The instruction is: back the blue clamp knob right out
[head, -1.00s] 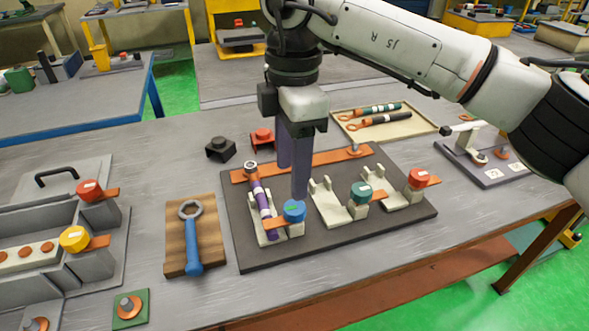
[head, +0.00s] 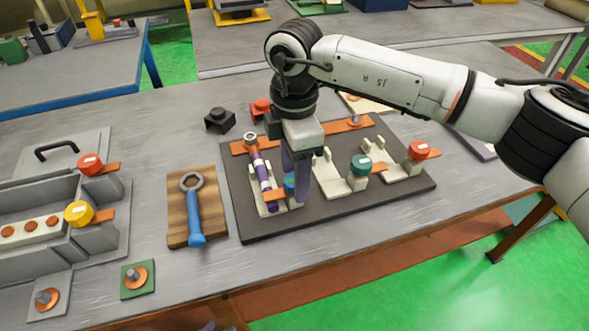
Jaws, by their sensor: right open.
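My left gripper is out of view.
A teal knob (head: 360,164) and a red knob (head: 419,150) stand on the clamps to the right. A blue-handled ring wrench (head: 194,212) lies on a wooden board to the left. Grey bench shows in front of the plate.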

